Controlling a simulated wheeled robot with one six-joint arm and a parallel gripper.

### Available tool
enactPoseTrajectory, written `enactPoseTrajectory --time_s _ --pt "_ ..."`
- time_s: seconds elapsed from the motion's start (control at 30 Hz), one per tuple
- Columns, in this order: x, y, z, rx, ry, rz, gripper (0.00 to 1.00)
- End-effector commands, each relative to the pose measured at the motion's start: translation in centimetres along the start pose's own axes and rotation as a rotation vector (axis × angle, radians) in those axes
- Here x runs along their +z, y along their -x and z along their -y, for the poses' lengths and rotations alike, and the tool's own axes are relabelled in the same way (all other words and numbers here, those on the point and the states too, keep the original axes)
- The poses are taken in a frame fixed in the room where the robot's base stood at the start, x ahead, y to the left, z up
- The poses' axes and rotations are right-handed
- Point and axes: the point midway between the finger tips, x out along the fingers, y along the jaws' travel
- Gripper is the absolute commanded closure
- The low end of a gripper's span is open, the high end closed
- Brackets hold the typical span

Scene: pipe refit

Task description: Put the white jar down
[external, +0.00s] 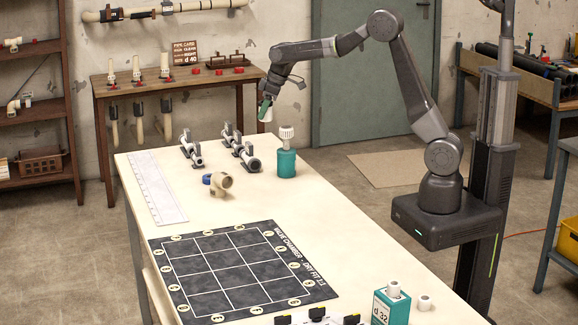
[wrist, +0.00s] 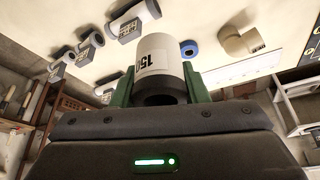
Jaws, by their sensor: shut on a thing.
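The white jar (wrist: 160,58) is a white cylinder with a dark "150" label. My gripper (wrist: 160,88) is shut on it, with one green finger on each side. In the external view my gripper (external: 267,103) hangs over the far part of the table, and the white jar (external: 265,114) shows small below the green fingers. The jar is in the air, clear of the cream tabletop (external: 225,215). Its far end is hidden in the external view.
A teal bottle with a white top (external: 286,162) stands right of the jar. Grey pipe pieces in holders (external: 190,150) (external: 246,156), a blue ring (external: 206,179) and a beige fitting (external: 221,184) lie nearby. A ruler (external: 158,188) and black grid mat (external: 225,268) lie flat.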

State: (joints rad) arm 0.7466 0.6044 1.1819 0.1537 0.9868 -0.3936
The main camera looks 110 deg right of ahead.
Motion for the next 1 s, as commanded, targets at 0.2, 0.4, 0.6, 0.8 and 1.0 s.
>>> enactPoseTrajectory --time_s 0.2,0.4,0.6,0.8,1.0 --pt "5.1 1.1 7.4 -0.038 0.093 -0.002 0.83" --pt "10.6 1.8 12.7 -0.069 0.17 -0.001 0.83" --pt "14.8 2.1 15.7 -0.09 0.221 0.0 0.83" --pt "17.3 0.4 16.6 -0.098 0.24 0.007 0.83" --pt "18.2 -2.1 16.6 -0.098 0.238 0.005 0.83"
